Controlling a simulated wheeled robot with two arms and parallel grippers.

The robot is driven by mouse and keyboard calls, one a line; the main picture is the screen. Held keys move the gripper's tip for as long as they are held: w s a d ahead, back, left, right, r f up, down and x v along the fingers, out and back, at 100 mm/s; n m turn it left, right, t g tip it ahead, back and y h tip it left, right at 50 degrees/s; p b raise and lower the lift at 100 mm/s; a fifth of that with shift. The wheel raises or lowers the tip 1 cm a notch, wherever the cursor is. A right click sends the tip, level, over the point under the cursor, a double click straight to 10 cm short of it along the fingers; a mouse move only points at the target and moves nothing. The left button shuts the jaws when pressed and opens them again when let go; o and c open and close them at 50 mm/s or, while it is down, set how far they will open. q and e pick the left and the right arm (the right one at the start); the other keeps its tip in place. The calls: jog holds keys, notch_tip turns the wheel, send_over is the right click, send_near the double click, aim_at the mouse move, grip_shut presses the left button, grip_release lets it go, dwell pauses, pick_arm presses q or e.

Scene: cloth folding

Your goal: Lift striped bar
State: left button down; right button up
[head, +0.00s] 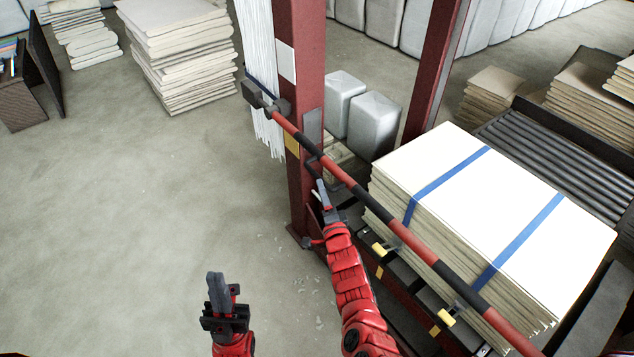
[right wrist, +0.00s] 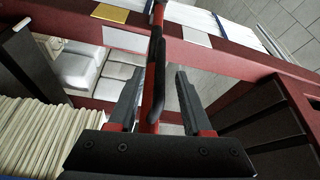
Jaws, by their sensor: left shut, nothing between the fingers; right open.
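The red and black striped bar (head: 362,197) runs diagonally in the head view, from a dark bracket on the red post down to the lower right edge. My right gripper (head: 322,187) is open just below the bar, near its upper left part. In the right wrist view the bar (right wrist: 157,50) appears between the two spread fingers (right wrist: 156,92); I cannot tell whether either finger touches it. A dark handle-like piece lies along it there. My left gripper (head: 216,284) is shut and empty, over the floor to the left, well apart from the bar.
A red post (head: 302,110) stands by the bar's upper end, with white strips hanging beside it. Behind the bar is a sheet stack (head: 480,190) with blue straps, next to a roller conveyor (head: 555,150). Floor (head: 150,220) at left is clear.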

aim_at(317, 174)
jog(key=b+x, duration=0.5)
jog(key=shift+w+f, duration=0.15)
jog(key=shift+f, duration=0.15)
jog(key=shift+w+a+r+b, duration=0.15)
jog(key=shift+w+r+b, duration=0.25)
jog(key=shift+w, duration=0.2)
grip_shut()
dwell(0.7)
